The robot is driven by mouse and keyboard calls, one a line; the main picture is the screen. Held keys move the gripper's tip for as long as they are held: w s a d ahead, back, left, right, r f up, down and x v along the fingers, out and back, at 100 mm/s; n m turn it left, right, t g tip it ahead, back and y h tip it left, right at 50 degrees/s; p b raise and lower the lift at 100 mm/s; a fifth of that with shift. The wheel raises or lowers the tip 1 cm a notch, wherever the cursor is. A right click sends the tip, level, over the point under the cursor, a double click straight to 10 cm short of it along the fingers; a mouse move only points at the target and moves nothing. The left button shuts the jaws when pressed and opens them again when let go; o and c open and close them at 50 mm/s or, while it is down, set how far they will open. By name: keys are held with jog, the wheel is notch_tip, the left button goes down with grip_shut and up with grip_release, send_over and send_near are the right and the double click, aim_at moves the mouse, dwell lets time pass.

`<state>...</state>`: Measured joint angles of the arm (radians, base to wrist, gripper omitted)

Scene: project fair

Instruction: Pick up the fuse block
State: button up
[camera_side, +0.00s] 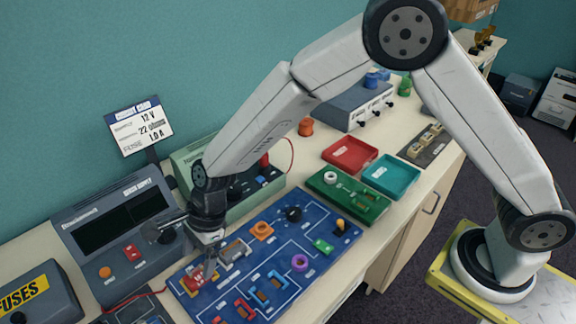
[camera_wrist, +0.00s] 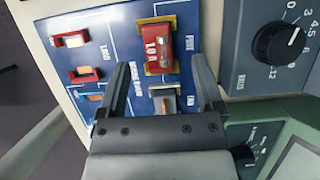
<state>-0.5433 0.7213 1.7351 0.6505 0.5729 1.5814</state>
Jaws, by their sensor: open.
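The fuse block is a red block (camera_wrist: 158,50) marked 1.0 A, seated between brass-coloured clips on the blue circuit board (camera_wrist: 120,30). In the side view the fuse block (camera_side: 192,283) shows at the board's left part, partly behind my gripper. My gripper (camera_side: 207,268) points down over that part of the board. In the wrist view my gripper (camera_wrist: 162,75) is open and empty. The fuse block lies just beyond the fingertips, lined up with the gap between them. Whether the fingers touch anything is not clear.
A switch part (camera_wrist: 165,100) sits close beside the fuse block, below the gap. A grey power supply (camera_side: 120,235) with a dial (camera_wrist: 278,44) stands beside the board. Red (camera_side: 350,153) and teal (camera_side: 388,176) trays and a green board (camera_side: 345,200) lie farther right.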

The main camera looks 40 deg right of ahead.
aim_at(196, 275)
jog(key=shift+x, duration=2)
jog(key=shift+s+d, duration=0.1)
grip_shut()
